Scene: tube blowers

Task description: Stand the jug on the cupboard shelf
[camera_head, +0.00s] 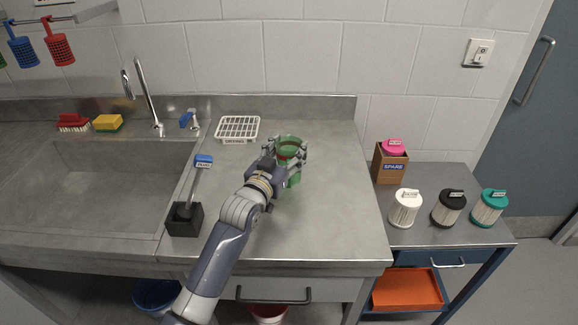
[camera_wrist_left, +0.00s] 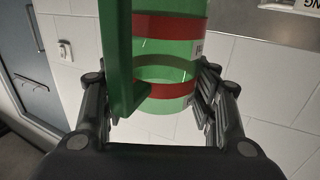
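The green jug (camera_head: 294,180) with red bands is upright over the right part of the steel counter. My left gripper (camera_head: 288,152) has its fingers on both sides of the jug near its rim and looks shut on it. In the left wrist view the jug (camera_wrist_left: 170,65) fills the space between the fingers, with its green handle (camera_wrist_left: 117,50) at the left, covering part of one finger. I cannot tell whether the jug's base touches the counter. My right gripper is not in view. No cupboard shelf is clearly visible.
A white drying rack (camera_head: 238,129) stands behind and left of the jug. A brush in a black holder (camera_head: 185,220) and the sink (camera_head: 100,180) lie left. A lower side table (camera_head: 432,178) at right holds a spare box (camera_head: 390,163) and several filters. The counter's right front is clear.

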